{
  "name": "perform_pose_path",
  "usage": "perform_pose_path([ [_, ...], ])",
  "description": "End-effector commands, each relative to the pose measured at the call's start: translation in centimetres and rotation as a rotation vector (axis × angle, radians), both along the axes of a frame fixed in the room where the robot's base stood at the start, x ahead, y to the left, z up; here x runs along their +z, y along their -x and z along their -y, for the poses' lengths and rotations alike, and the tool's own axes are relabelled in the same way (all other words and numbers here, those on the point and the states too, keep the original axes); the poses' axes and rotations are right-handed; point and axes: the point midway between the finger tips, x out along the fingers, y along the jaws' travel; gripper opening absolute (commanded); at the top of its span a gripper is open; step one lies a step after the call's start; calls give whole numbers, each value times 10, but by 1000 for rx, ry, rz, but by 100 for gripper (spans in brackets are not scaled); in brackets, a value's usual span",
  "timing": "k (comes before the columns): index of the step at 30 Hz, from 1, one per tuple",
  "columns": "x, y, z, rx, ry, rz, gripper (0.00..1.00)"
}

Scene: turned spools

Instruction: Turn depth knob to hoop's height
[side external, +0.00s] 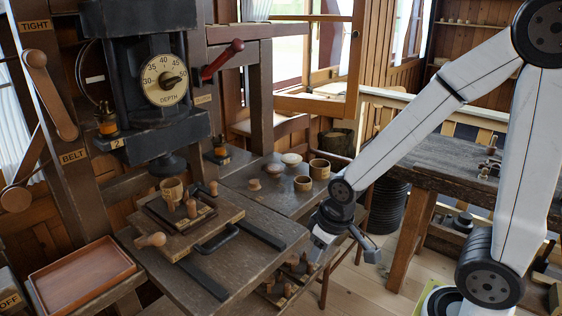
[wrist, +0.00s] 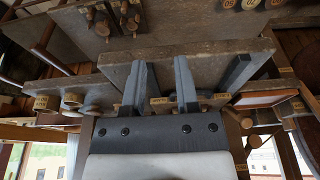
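The depth knob (side external: 172,79) is a dark pointer on a round cream dial marked DEPTH, on the black machine head. Its pointer lies toward the right side of the dial, near the higher numbers; the exact reading is too small to tell. Other round wooden pieces, which may be hoops (side external: 320,168), stand on the bench at the right. I cannot tell which is the task's hoop. My gripper (side external: 345,252) hangs low beside the bench's right edge, far from the knob. In the wrist view its fingers (wrist: 160,62) are apart and empty.
A red-handled lever (side external: 222,58) sticks out right of the dial. A wooden tray (side external: 82,275) is at the lower left. A shelf with several pegs (side external: 290,275) sits below the bench edge. The floor right of my gripper is clear.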

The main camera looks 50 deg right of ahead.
Motion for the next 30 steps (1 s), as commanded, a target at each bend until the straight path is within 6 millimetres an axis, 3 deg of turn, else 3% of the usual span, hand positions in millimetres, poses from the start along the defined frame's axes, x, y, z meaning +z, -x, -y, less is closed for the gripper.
perform_pose_path([
  [1, 2, -5, -1, 4, -1, 16, 57],
  [5, 13, -31, -5, 23, -4, 99, 98],
  [6, 19, -43, -7, 34, -4, 141, 100],
  [11, 58, -109, -19, 79, -2, 374, 100],
  [15, 114, -173, -32, 120, 18, 638, 100],
  [21, 208, -242, -49, 142, 71, 1006, 100],
  [27, 277, -273, -58, 125, 126, 1250, 100],
  [30, 294, -278, -59, 117, 141, 1306, 100],
])
